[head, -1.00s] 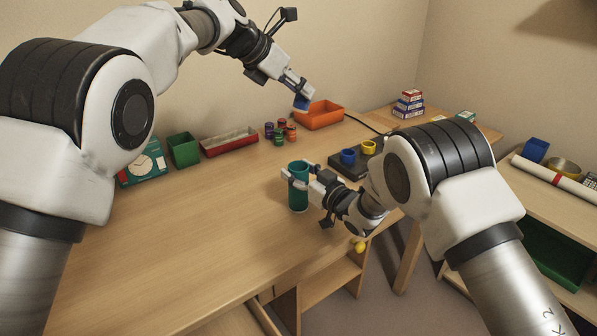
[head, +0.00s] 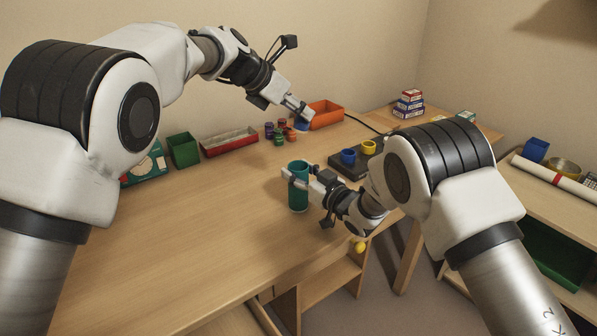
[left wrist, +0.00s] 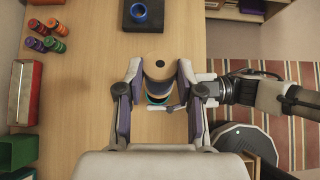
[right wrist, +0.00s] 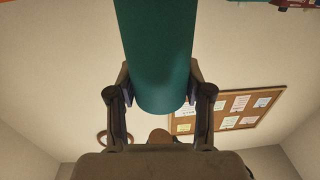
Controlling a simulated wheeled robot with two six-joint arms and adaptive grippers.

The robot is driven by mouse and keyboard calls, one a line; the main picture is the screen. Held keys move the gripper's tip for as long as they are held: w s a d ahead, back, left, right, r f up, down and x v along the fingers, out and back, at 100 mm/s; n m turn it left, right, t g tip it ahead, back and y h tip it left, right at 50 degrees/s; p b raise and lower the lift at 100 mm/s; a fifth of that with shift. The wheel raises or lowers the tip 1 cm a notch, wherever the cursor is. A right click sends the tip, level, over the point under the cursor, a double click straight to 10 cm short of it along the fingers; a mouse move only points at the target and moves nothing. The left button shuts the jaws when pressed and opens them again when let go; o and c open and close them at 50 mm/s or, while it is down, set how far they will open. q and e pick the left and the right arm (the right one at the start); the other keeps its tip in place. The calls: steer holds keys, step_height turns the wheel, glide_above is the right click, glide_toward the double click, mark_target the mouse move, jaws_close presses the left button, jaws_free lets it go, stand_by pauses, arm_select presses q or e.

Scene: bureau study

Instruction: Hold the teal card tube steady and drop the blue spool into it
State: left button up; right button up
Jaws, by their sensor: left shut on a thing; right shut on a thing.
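The teal card tube (head: 299,198) stands upright on the desk. My right gripper (head: 298,179) is shut around its upper part; the right wrist view shows the tube (right wrist: 156,55) between both fingers (right wrist: 158,85). My left gripper (head: 304,114) is shut on the blue spool (head: 301,125) and holds it in the air. In the left wrist view the spool's tan end with a dark hole (left wrist: 160,66) sits between the fingers (left wrist: 160,76). The tube's teal rim (left wrist: 157,99) shows just below it there, partly hidden by the spool. The spool is outside the tube.
Several small coloured spools (head: 280,138), an orange bin (head: 326,114), a red tray (head: 229,142) and a green bin (head: 183,150) stand along the back. A black base (head: 345,169) with blue and yellow cups lies right of the tube. The desk's left middle is clear.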

arm_select(q)
step_height(320, 180, down, 8)
steer(key=o, duration=1)
stand_by(0.5)
steer(key=v, duration=1.2)
steer(key=shift+f, duration=0.1)
arm_select(e)
steer(key=o, duration=1.2)
steer(key=shift+o, duration=0.2)
